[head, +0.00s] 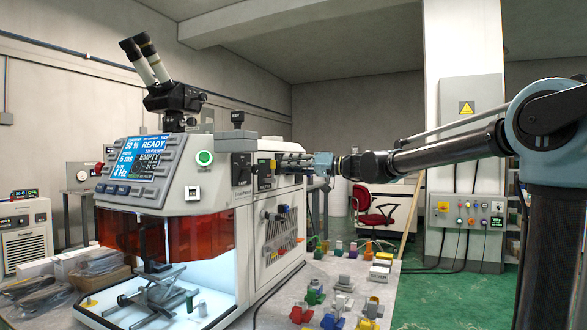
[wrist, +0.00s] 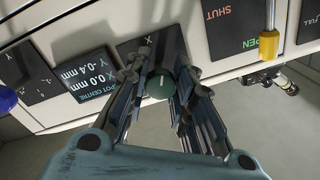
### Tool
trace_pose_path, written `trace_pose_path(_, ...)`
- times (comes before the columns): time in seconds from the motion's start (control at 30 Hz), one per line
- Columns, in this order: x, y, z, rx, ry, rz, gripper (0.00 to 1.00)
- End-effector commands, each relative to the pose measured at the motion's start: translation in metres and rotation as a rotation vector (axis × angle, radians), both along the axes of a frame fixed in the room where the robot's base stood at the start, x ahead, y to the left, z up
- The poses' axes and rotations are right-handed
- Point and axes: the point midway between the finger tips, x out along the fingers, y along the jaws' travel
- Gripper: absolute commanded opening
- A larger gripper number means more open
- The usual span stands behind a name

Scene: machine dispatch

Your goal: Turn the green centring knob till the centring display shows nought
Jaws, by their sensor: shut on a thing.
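The green centring knob (wrist: 161,86) sits between my fingertips in the wrist view, with a pale mark on its face. My gripper (wrist: 160,88) is shut on it, a finger on each side. The centring display (wrist: 85,76), left of the knob, is headed "spot centre" and reads X 0.0 mm and Y -0.4 mm. In the head view my gripper (head: 322,165) is at the far end of the machine's side (head: 255,220); the knob and display cannot be made out there.
A yellow-tipped lever (wrist: 268,46) by shut/open lettering stands right of my gripper. A blue knob (wrist: 6,98) is at the far left. In the head view, several coloured parts (head: 342,300) lie on the bench beside the machine. A red chair (head: 376,212) stands behind.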

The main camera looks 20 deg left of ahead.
Motion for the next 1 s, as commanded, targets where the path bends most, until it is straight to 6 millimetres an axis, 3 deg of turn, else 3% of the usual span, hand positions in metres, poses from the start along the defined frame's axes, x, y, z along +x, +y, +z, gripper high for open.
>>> trace_pose_path(0.33, 0.003, -0.001, 0.0, 0.002, 0.018, -0.006, 0.0)
trace_pose_path(0.37, 0.003, -0.001, 0.0, 0.002, 0.018, -0.006, 0.25)
trace_pose_path(0.47, 0.003, -0.001, 0.0, 0.001, 0.018, -0.006, 0.44)
trace_pose_path(0.83, 0.001, -0.002, 0.0, 0.001, 0.017, -0.004, 0.44)
trace_pose_path(1.0, 0.001, -0.019, -0.001, 0.002, 0.017, -0.004, 0.44)
